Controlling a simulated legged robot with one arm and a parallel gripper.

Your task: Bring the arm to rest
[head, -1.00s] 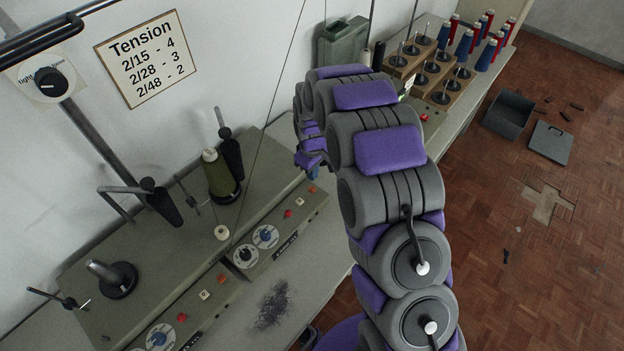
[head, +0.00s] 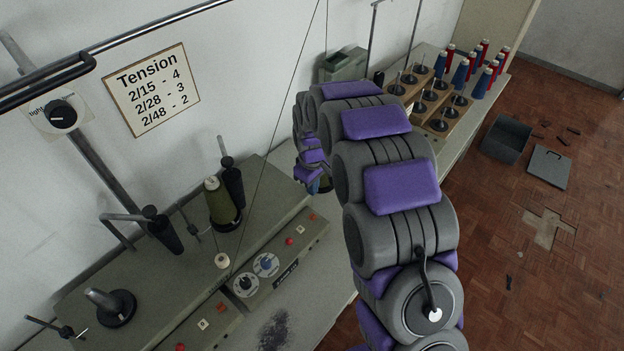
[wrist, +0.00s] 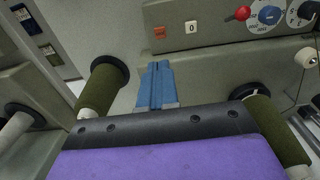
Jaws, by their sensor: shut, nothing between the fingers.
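My arm, grey with purple pads, rises from the lower middle of the head view and bends over at the top. Its end hangs down near the wall-side bench. My gripper (wrist: 157,87) shows in the wrist view as two blue fingers lying together, shut and empty. It points toward the grey machine front with an orange button and a white button marked 0. In the head view only a small blue bit of my gripper (head: 314,187) shows below the last purple links.
Olive thread cones (wrist: 262,125) and (wrist: 101,88) flank my gripper in the wrist view. In the head view a grey machine (head: 262,262) with dials lines the bench. Racks of red and blue spools (head: 470,70) stand at the back.

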